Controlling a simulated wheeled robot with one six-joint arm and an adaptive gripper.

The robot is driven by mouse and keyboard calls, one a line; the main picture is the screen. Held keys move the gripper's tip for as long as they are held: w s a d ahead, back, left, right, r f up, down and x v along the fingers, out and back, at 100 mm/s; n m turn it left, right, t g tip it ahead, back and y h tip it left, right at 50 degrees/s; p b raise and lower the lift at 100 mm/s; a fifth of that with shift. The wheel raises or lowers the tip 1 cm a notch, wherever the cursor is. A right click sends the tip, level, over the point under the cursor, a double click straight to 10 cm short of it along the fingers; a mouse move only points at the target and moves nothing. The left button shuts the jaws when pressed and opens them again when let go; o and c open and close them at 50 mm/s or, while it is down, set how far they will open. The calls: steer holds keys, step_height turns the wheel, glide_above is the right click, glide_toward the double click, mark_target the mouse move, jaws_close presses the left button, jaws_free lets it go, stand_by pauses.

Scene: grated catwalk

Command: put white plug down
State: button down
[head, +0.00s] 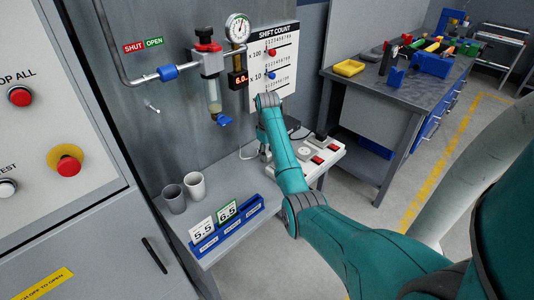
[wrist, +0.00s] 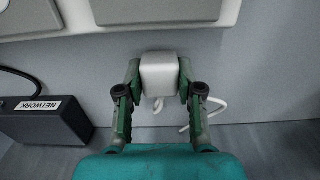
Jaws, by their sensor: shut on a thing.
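The white plug (wrist: 160,72) is a small blocky piece in the wrist view. My gripper (wrist: 158,84) is shut on it, with one green-and-dark finger on each side. A white cord (wrist: 205,112) shows below and to the right of the plug. In the wrist view the plug appears just below the edge of a white panel with grey squares (wrist: 155,10); I cannot tell how far apart they are. In the head view my teal arm reaches to the bench at the wall, and the plug and fingertips are hidden or too small to make out.
A black box labelled NETWORK (wrist: 45,121) lies left of my gripper. The bench (head: 235,238) holds two cups (head: 195,185), a blue card rack (head: 228,228) and a white unit with red switches (head: 325,157). A valve with a gauge (head: 238,28) hangs above.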

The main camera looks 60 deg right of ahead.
steer(key=shift+f, duration=0.45)
steer(key=c, duration=0.7)
jaws_free()
steer(key=shift+c, duration=0.2)
